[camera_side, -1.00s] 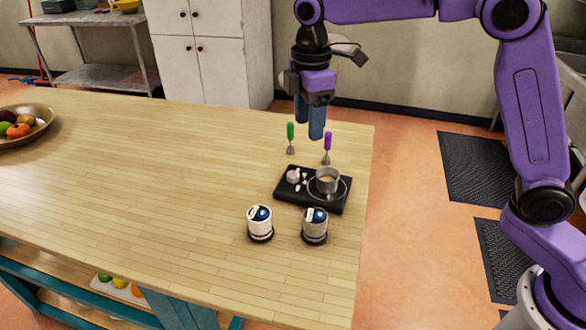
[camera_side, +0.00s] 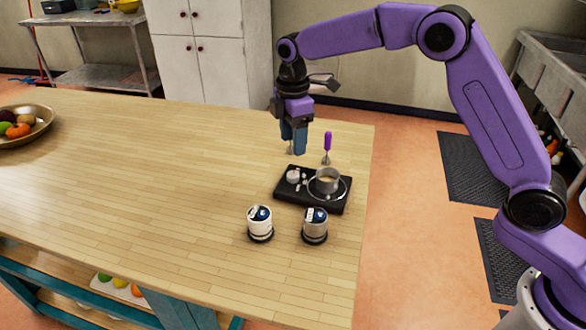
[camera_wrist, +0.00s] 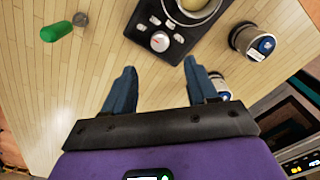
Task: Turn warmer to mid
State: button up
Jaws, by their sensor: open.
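The warmer is a black flat plate (camera_side: 312,207) on the wooden table, also in the wrist view (camera_wrist: 183,50). Its round white knob (camera_side: 293,175) sits at the plate's left end and shows in the wrist view (camera_wrist: 159,42) with a small red mark. Small pale labels lie around the knob; I cannot read them. A metal pot (camera_side: 327,183) of yellowish content stands on the plate's right part. My gripper (camera_side: 294,148) points down, open and empty, above the table behind the knob. In the wrist view the knob lies just beyond my fingertips (camera_wrist: 158,70), apart from them.
A white canister (camera_side: 260,222) and a metallic one (camera_side: 315,227) stand in front of the warmer. A purple-handled tool (camera_side: 327,142) stands behind it; a green-handled one (camera_wrist: 57,31) shows in the wrist view. A fruit bowl (camera_side: 40,115) sits far left. The table's middle is clear.

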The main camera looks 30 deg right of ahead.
aim_at(293, 173)
notch_tip(293, 173, down, 10)
jog(key=shift+r, duration=0.2)
jog(key=c, duration=1.1)
